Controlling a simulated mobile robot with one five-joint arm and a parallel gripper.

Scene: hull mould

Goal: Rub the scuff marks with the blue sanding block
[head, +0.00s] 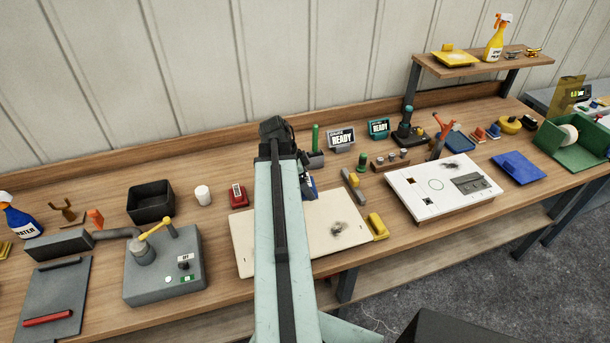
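A cream board (252,253) lies on the bench, with a dark scuff mark (337,229) on its right half. A white panel (417,199) farther right has another dark smudge (451,166) near its back edge. A small blue and white thing (310,186) shows just right of my arm at the board's back edge; I cannot tell whether it is the blue sanding block. A flat blue tray or pad (518,168) lies right of the white panel, with a bluish shape on it. My gripper (305,180) is mostly hidden behind my arm, so its fingers and any hold are unclear.
A yellow block (377,226) sits at the cream board's right edge. A green box (573,141) is far right.

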